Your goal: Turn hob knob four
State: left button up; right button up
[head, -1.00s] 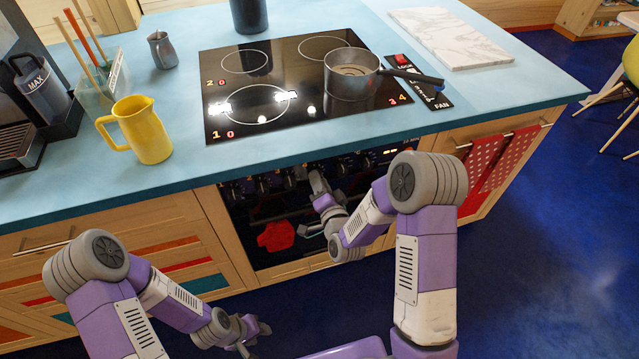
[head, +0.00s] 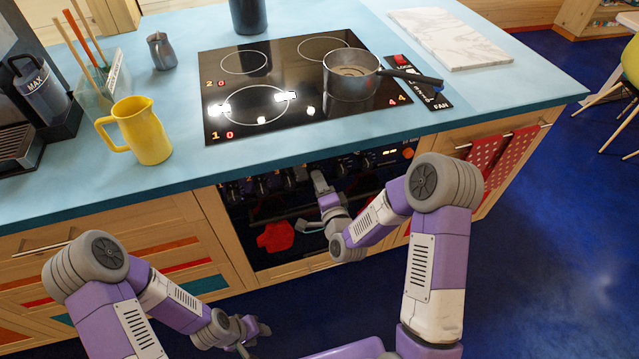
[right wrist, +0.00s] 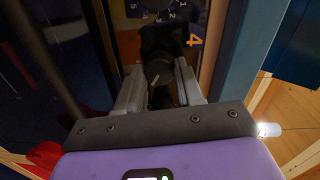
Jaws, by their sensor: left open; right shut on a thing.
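The right wrist view shows hob knob four (right wrist: 157,72), a dark round knob with a pale pointer line, beside an orange figure 4 (right wrist: 194,41). My right gripper (right wrist: 160,88) is shut on it, one finger on each side. In the head view my right gripper (head: 318,180) is at the oven's front panel and hides the knob. The black hob (head: 295,85) shows red digits (head: 398,100) at its front right that seem to read 4 4. My left gripper (head: 256,328) is open and empty, low in front of the drawers.
A steel saucepan (head: 351,82) stands on the hob's right side, its handle over the fan switches (head: 425,88). A yellow jug (head: 142,132) stands on the blue worktop (head: 240,154). A red mitt (head: 276,237) hangs at the oven front.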

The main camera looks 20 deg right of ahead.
jog(key=shift+a, duration=0.1)
jog(key=o, duration=1)
jog(key=shift+o, duration=0.2)
jog(key=shift+s, duration=0.1)
jog(key=s+p, duration=0.1)
jog(key=s, duration=0.6)
jog(key=shift+s+d+r, duration=0.15)
jog(key=shift+s+d, duration=0.05)
jog(key=shift+d, duration=0.05)
jog(key=s+a+f+n+g+y+p, duration=0.1)
jog(key=s+a+f+n+g+p, duration=0.1)
jog(key=s+f+n+g+p, duration=0.3)
jog(key=s+a+f+n+g+y, duration=0.1)
jog(key=s+a+f+n+g, duration=0.1)
jog(key=f+g, duration=0.3)
jog(key=s+a+f+n+g+p, duration=0.1)
jog(key=s+f+n+g, duration=0.1)
jog(key=s, duration=0.4)
jog(key=s+a+f+n+g+y+p, duration=0.1)
jog(key=s+f+n+g+p, duration=0.1)
jog(key=s, duration=0.5)
jog(key=f+n+g, duration=0.1)
jog(key=n+g, duration=0.1)
jog(key=g, duration=0.1)
jog(key=shift+s+a, duration=0.2)
jog(key=shift+a, duration=0.1)
